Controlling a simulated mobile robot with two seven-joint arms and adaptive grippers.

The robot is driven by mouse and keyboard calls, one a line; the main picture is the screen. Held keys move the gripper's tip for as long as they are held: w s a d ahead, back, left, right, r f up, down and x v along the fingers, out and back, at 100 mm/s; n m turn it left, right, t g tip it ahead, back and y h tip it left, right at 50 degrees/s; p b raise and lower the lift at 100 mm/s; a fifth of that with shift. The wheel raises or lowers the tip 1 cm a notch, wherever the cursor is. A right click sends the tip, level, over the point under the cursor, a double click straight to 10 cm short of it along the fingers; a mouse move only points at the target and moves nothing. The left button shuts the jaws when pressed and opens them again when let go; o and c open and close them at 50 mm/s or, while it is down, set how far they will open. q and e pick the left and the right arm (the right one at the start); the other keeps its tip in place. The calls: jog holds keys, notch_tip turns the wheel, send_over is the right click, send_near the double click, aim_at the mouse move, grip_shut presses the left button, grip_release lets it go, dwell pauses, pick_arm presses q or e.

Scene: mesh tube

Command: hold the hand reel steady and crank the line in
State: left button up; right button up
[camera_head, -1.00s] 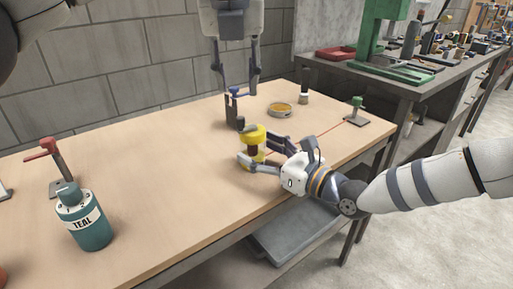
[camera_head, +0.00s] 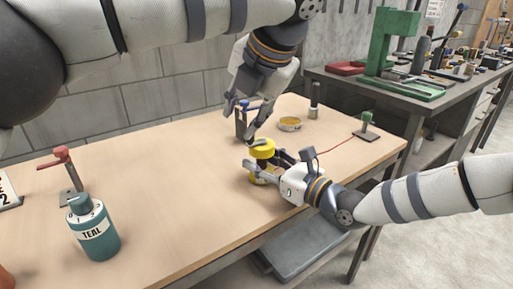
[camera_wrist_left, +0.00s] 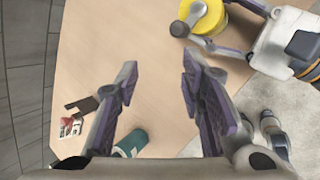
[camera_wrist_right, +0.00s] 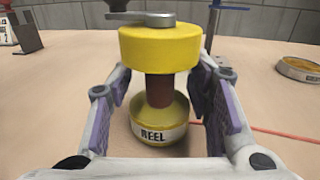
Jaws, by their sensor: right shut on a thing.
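The hand reel (camera_head: 263,148) stands upright on the bench. It has a yellow top flange, a brown core and a lower flange labelled REEL in the right wrist view (camera_wrist_right: 160,128). A grey crank (camera_wrist_right: 142,20) lies across its top; its knob end is at the left there. My right gripper (camera_head: 258,172) is shut on the reel, with a finger on either side of it. My left gripper (camera_head: 240,122) is open and empty, just behind and above the reel. In the left wrist view the reel (camera_wrist_left: 212,17) lies beyond its fingers, to the right. A red line (camera_wrist_right: 285,133) runs from the reel.
A green-topped post (camera_head: 366,124) stands at the bench's right end, where the line leads. A round tin (camera_head: 289,124) and a dark cylinder (camera_head: 314,100) stand behind the reel. A teal canister (camera_head: 93,230) and a red-handled post (camera_head: 68,170) stand left. The middle-left bench is clear.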

aim_at(250, 144)
pick_arm(q)
jog(key=s+d+f+m+t+y, duration=0.15)
jog(key=m+t, duration=0.25)
jog(key=m, duration=0.5)
jog(key=s+d+f+m+t, duration=0.1)
jog(key=s+f+m+t, duration=0.25)
jog(key=m, duration=0.55)
jog(key=s+d+f+m+t, duration=0.1)
jog(key=d+f+m+t, duration=0.1)
jog(key=m+t, duration=0.5)
jog(key=w+a, duration=0.1)
jog(key=w, duration=0.2)
jog(key=w+a+m+g, duration=0.1)
jog(key=w, duration=0.3)
jog(key=w+a+m+g, duration=0.1)
jog(key=w, duration=0.3)
jog(key=shift+a+g, duration=0.25)
jog(key=shift+a, duration=0.05)
jog(key=shift+c, duration=0.2)
grip_shut()
